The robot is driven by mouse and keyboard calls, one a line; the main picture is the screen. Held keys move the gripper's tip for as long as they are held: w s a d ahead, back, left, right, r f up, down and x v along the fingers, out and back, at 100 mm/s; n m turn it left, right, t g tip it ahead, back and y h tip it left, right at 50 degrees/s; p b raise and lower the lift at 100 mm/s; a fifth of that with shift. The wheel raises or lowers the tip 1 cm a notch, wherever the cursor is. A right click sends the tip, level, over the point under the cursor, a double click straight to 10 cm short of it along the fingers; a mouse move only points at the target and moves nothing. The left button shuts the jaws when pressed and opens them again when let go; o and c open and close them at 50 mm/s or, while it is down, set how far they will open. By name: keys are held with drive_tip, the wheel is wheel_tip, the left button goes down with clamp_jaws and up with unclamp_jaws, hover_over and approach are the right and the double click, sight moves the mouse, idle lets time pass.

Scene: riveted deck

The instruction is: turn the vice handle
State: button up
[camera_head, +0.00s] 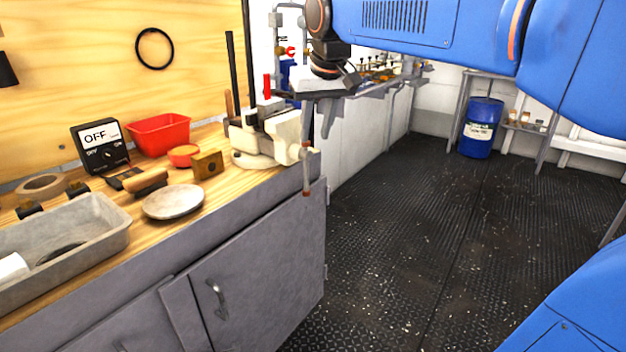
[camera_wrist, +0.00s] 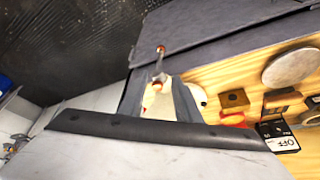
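The vice (camera_head: 265,138) is white and grey and stands at the right end of the wooden bench. Its handle (camera_head: 306,175) is a thin rod hanging nearly upright at the vice's front, with a reddish lower tip. My gripper (camera_head: 318,125) points down at the handle's upper part, just right of the vice. In the wrist view the handle (camera_wrist: 159,66) shows between and beyond the two grey fingers of my gripper (camera_wrist: 160,100). The fingers stand apart with a gap between them. The handle's upper end is partly hidden by the gripper. I cannot tell whether a finger touches it.
On the bench are a grey tray (camera_head: 115,222), a round plate (camera_head: 173,202), a red bin (camera_head: 160,133), a brass-coloured block (camera_head: 208,164) and an OFF sign box (camera_head: 101,146). The grey cabinet (camera_head: 250,290) stands below. The dark deck (camera_head: 430,230) to the right is clear.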

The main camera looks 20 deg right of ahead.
sight(307, 172)
drive_tip(key=x, duration=1.7)
drive_tip(key=shift+w, duration=0.2)
clamp_jaws()
